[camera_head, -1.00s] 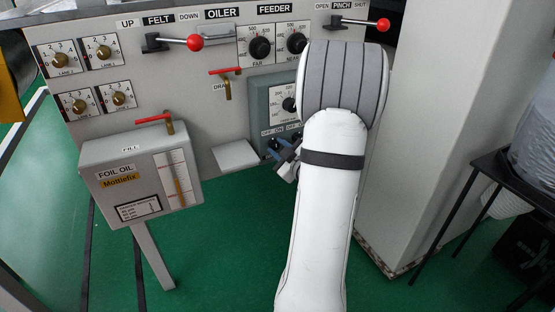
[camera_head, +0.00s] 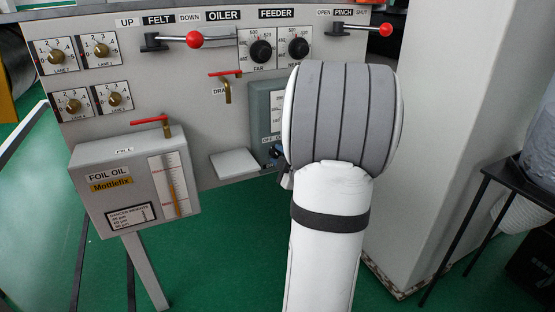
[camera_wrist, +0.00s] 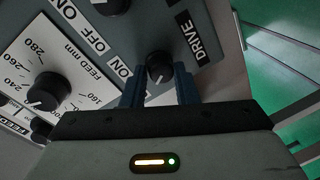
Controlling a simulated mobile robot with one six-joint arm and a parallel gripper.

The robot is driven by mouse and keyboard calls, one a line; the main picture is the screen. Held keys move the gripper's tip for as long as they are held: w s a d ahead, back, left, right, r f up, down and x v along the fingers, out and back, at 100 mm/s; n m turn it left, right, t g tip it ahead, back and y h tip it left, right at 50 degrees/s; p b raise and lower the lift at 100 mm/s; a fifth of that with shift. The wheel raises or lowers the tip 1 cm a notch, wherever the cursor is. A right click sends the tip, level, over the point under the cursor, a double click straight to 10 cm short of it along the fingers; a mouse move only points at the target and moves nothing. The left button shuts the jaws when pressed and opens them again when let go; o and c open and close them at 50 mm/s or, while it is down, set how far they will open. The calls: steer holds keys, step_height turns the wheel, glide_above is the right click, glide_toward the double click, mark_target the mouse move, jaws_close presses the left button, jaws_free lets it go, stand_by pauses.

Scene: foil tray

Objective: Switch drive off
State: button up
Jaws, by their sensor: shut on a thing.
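The drive switch (camera_wrist: 160,66) is a small dark round knob with a pale pointer mark, on a grey-teal control box in the wrist view. The word DRIVE stands beside it, and an ON label lies on its other side. My gripper (camera_wrist: 159,80) has its blue fingers on either side of this knob and is shut on it. Its OFF label is hidden or cannot be read. In the head view the control box (camera_head: 259,107) shows only at its left edge, since my arm covers the rest, the knob and most of the gripper.
A FEED mm dial (camera_wrist: 48,92) and another dark knob (camera_wrist: 112,5) sit close to my fingers. The foil oil box (camera_head: 110,168), a small shelf (camera_head: 235,163) and a red-handled drain tap (camera_head: 227,88) are left of my arm. A white pillar (camera_head: 440,120) stands right.

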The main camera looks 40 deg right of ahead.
steer(key=shift+r, duration=0.1)
steer(key=o, duration=1)
steer(key=shift+w, duration=0.1)
steer(key=shift+p+v, duration=1.25)
steer(key=shift+v, duration=2.65)
